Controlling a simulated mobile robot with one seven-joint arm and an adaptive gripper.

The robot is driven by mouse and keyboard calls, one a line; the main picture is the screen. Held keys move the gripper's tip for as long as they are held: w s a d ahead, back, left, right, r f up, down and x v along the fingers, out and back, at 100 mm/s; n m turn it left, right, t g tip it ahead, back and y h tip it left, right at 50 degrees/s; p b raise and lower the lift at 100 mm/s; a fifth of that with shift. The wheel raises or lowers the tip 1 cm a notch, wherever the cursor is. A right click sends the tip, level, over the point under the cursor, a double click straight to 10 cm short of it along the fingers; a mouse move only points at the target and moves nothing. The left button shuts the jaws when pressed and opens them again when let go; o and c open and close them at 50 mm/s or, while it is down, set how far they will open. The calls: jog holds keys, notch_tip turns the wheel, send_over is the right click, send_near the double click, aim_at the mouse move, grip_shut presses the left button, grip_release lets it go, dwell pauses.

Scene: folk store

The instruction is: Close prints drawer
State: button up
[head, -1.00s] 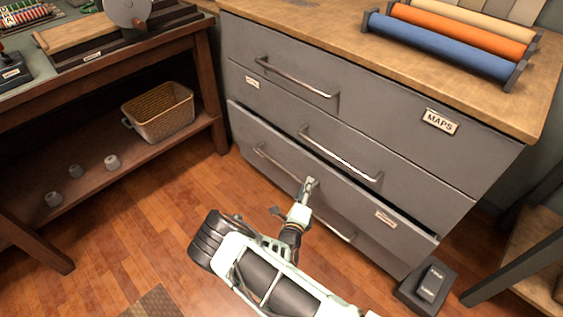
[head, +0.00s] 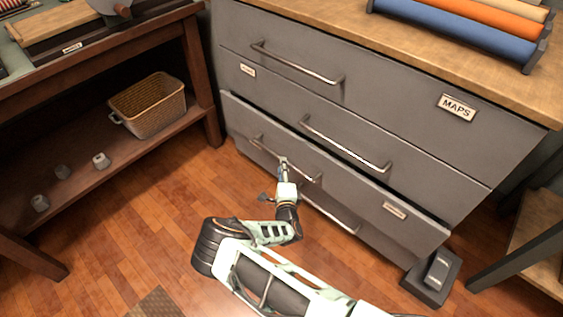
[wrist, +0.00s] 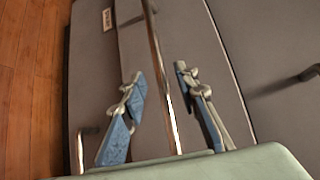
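The grey cabinet's lower drawer (head: 350,191) stands slightly open, with a dark gap along its top edge. Its small label (head: 395,210) is too small to read. My gripper (head: 283,161) is at this drawer's metal handle (head: 313,178) and hides part of it. In the wrist view, the two blue-and-grey fingers of my gripper (wrist: 160,88) are apart. A metal handle bar (wrist: 157,50) runs between them, with space on both sides. The gripper is open.
The drawer marked MAPS (head: 380,83) and the one below it (head: 420,178) look shut. A dark block (head: 432,277) stands on the floor by the cabinet's right corner. A wooden table with a wicker basket (head: 150,106) on its shelf is at left. The wooden floor (head: 120,215) between is clear.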

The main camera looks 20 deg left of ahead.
jog(key=b+x, duration=0.1)
jog(key=x, duration=0.3)
jog(key=shift+w+a, duration=0.15)
jog(key=shift+w, duration=0.25)
grip_shut()
